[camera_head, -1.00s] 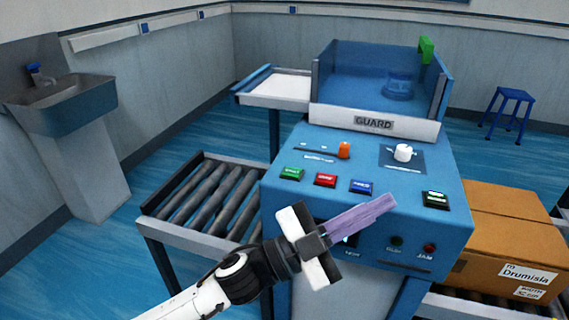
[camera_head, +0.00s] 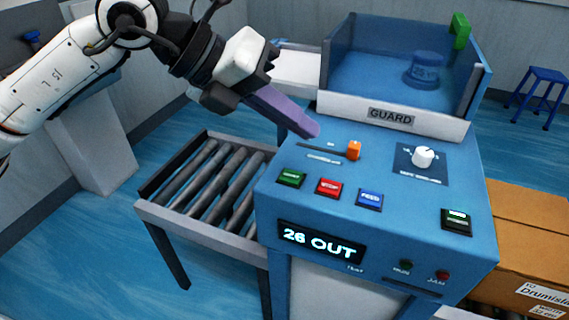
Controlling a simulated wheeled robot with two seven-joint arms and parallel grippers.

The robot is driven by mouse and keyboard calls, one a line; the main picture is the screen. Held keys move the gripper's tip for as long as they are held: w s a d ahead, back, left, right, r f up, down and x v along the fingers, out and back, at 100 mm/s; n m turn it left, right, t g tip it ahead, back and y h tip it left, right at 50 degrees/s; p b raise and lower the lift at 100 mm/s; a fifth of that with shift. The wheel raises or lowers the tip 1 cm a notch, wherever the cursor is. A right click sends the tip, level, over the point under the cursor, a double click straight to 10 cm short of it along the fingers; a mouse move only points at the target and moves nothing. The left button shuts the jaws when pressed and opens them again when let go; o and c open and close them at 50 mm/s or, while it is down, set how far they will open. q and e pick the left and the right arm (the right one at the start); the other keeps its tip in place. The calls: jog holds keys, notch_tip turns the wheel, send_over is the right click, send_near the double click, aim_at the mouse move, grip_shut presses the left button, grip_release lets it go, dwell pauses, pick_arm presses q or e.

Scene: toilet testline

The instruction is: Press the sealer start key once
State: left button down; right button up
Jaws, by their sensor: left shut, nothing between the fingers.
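The sealer (camera_head: 300,220) is a blue machine with a sloped key panel. Its green key (camera_head: 291,178), whose small label looks like START, is at the panel's left. A red key (camera_head: 329,187) and a blue FEED key (camera_head: 369,199) sit to its right. My left gripper (camera_head: 313,131) comes in from the upper left, shut and empty, with long purple fingers. In the picture its tips are above the green key, near the panel's upper left edge; I cannot tell their height over the panel. My right gripper is out of view.
An orange slider (camera_head: 354,150), a white knob (camera_head: 423,157) and a dark key (camera_head: 456,221) share the panel. The display (camera_head: 321,243) reads "26 OUT". A clear guard (camera_head: 392,116) stands behind. A roller conveyor (camera_head: 205,183) is left, a cardboard box (camera_head: 530,240) right.

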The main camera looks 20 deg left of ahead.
aim_at(284, 177)
pick_arm(q)
jog(key=a, duration=0.1)
jog(key=w+a+r+t+y, duration=0.1)
jog(key=shift+a, duration=0.3)
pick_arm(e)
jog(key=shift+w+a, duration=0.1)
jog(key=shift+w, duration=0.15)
pick_arm(q)
jog(key=shift+f, duration=0.2)
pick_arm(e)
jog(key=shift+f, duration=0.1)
